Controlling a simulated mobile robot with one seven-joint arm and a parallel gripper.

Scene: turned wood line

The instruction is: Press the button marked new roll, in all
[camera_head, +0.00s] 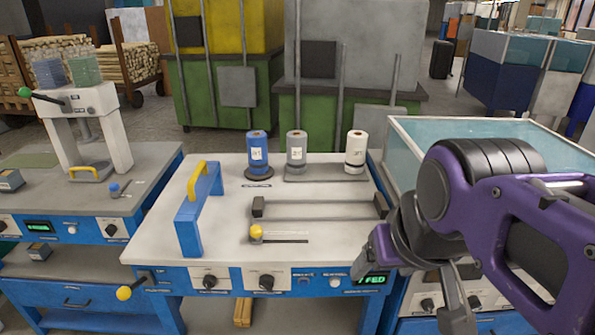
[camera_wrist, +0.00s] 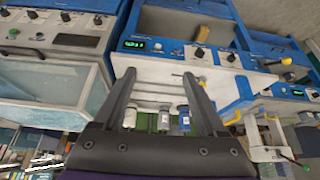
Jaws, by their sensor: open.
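The front panel (camera_head: 222,281) of the middle workstation carries two small push buttons, a dark blue one (camera_head: 304,283) and a white one (camera_head: 335,282). Their labels are too small to read, so I cannot tell which is new roll. Right of them a green display (camera_head: 371,279) ends in "FED", partly behind my arm. My gripper (camera_head: 440,300) is in front of the station's right end, apart from the buttons. In the wrist view, its two fingers are open and empty (camera_wrist: 156,85), with the panel and its lit display (camera_wrist: 135,44) beyond, seen upside down.
Blue, grey and white rolls (camera_head: 297,148) stand at the table's back. A blue guard with yellow handle (camera_head: 199,215), a dark bar (camera_head: 318,207) and a yellow-knobbed lever (camera_head: 257,232) are on top. Two black knobs (camera_head: 266,282) sit left of the buttons. A glass-topped cabinet (camera_head: 404,150) stands right.

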